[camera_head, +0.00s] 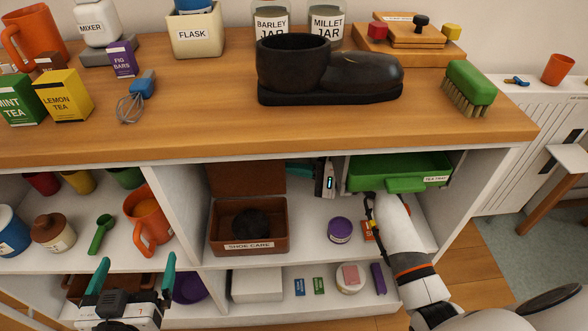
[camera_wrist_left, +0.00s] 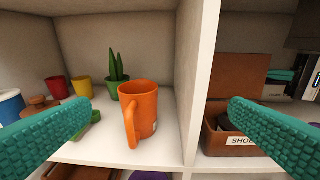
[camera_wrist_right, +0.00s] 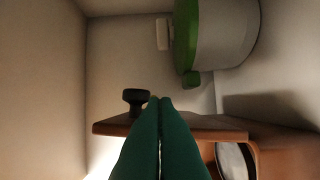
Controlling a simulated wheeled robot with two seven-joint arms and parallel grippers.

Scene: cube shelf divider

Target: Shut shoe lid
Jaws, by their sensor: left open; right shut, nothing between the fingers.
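The brown shoe care box (camera_head: 248,240) stands in the middle compartment, with a dark round item (camera_head: 250,222) inside. Its lid (camera_head: 246,180) stands raised at the back; it also shows in the left wrist view (camera_wrist_left: 235,90). In the right wrist view, a brown panel that looks like the lid (camera_wrist_right: 205,127) bears a black knob (camera_wrist_right: 135,96). My right gripper (camera_head: 296,168) reaches in beside the lid's right edge. Its fingers (camera_wrist_right: 159,102) are shut and empty, overlapping the panel in view; I cannot tell whether they touch. My left gripper (camera_head: 137,262) is open and empty before the left compartment.
An orange mug (camera_head: 147,220) stands near my left gripper, left of the divider (camera_head: 180,205). A green tea tray (camera_head: 405,172) hangs above my right arm. A purple tin (camera_head: 340,230) stands right of the box. The worktop (camera_head: 200,95) overhangs the compartments.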

